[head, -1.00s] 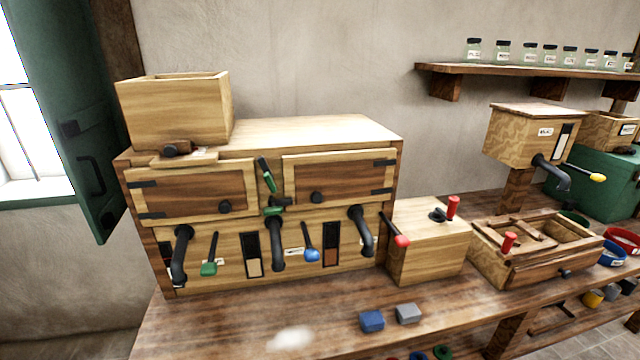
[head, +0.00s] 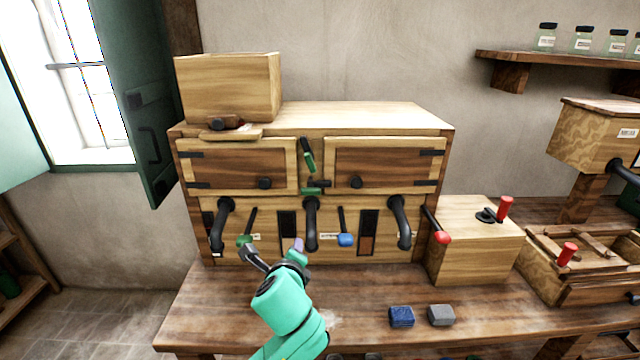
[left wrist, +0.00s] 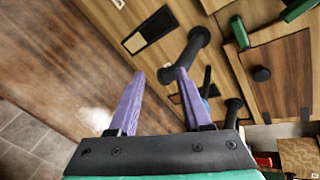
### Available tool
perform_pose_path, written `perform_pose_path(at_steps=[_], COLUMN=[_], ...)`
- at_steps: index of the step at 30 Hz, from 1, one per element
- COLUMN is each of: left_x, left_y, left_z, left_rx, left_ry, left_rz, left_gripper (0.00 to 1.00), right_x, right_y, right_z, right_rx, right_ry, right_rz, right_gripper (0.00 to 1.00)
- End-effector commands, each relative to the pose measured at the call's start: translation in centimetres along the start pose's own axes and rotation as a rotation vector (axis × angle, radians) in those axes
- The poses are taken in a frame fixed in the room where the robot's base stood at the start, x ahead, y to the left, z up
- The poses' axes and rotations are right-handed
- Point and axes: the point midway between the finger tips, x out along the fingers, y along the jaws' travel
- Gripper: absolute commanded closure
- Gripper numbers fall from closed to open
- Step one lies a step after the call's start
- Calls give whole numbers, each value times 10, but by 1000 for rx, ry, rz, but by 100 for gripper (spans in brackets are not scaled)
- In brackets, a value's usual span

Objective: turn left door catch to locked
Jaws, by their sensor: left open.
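A wooden cabinet has a left door (head: 232,166) and a right door (head: 385,167), both shut, each with a dark knob. Two green-handled catches sit on the post between them. The upper catch (head: 308,161) is tilted, its handle pointing down and slightly right. The lower catch (head: 311,191) lies about level beside a dark piece. I cannot tell which catch belongs to the left door. My left gripper (head: 274,250) is open and empty, low before the cabinet, below the catches. The left wrist view shows its purple fingers apart (left wrist: 161,72). My right gripper is not in view.
Dark spouts, a green-tipped lever (head: 245,240) and a blue-tipped lever (head: 345,239) stick out below the doors, close to my gripper. A blue block (head: 401,316) and a grey block (head: 440,315) lie on the bench. A box with a red-knobbed crank (head: 505,208) stands right.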

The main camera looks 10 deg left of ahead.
Motion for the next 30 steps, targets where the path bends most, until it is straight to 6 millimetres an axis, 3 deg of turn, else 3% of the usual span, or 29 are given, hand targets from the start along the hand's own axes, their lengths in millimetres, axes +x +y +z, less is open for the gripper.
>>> perform_pose_path(at_steps=[1, 3, 6, 8, 11, 24, 30], left_x=[-14, -38, -65, -70, -62, 37, 59], left_y=[-41, -88, -128, -136, -142, -180, -186], left_z=[15, 32, 47, 51, 54, 81, 84], left_rx=[159, 387, 602, 653, 667, 659, 658], left_ry=[-71, -187, -320, -354, -360, -354, -353], left_rz=[-93, -190, -256, -267, -264, -263, -264], left_gripper=[51, 51, 51, 51, 51, 51, 51], right_x=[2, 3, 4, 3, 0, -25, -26], right_y=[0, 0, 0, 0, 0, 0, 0], right_z=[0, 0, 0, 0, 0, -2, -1], right_rx=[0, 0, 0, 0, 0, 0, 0], right_ry=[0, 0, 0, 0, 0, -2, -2], right_rz=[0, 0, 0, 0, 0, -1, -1], right_gripper=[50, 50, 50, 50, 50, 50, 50])
